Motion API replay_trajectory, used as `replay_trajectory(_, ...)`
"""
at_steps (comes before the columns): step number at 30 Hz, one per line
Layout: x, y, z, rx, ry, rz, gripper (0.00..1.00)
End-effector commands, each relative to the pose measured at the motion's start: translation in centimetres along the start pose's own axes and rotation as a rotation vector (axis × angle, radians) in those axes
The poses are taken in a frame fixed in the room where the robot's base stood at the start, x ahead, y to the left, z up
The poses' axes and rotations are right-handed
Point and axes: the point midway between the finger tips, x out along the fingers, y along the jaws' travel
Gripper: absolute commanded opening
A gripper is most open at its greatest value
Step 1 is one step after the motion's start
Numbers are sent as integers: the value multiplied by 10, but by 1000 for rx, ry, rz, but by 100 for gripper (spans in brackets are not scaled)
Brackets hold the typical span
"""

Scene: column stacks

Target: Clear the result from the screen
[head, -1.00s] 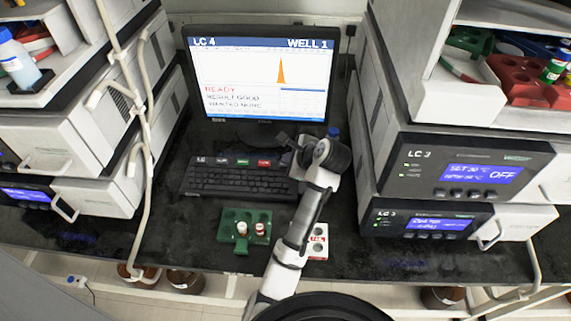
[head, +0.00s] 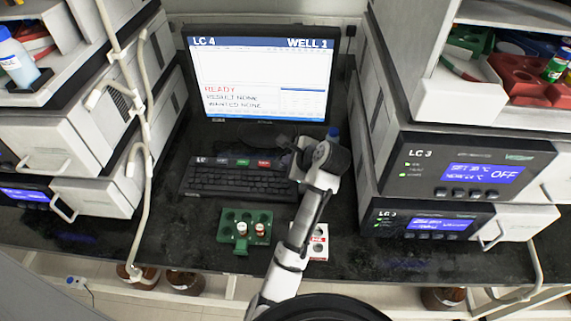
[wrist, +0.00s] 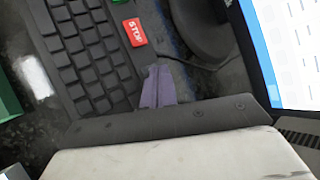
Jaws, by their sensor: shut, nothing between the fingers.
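The screen (head: 258,75) stands at the back of the bench and reads LC 4, WELL 1, READY, RESULT NONE and WANTED NONE. Its plot area is empty. The black keyboard (head: 238,180) lies in front of it, with a green key (head: 243,162) and a red key (head: 264,164) along its back edge. In the wrist view the red key (wrist: 134,32) reads STOP. My gripper (wrist: 155,72) is shut and empty, its tips by the keyboard's right end, near the STOP key. I cannot tell whether it touches anything. In the head view my arm hides the fingers.
A green rack (head: 230,216) with two vials stands in front of the keyboard. A white block (head: 318,254) is partly hidden by my arm. Instrument stacks with LC 3 panels (head: 468,172) rise at right, and more stacks (head: 70,130) at left. A pale tube (head: 147,200) hangs at left.

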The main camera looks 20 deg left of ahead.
Motion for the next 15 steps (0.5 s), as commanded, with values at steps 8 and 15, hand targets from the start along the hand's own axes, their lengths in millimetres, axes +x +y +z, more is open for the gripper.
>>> replay_trajectory(8,0,0,0,1,1,1,0)
replay_trajectory(15,-9,-6,6,1,1,1,0)
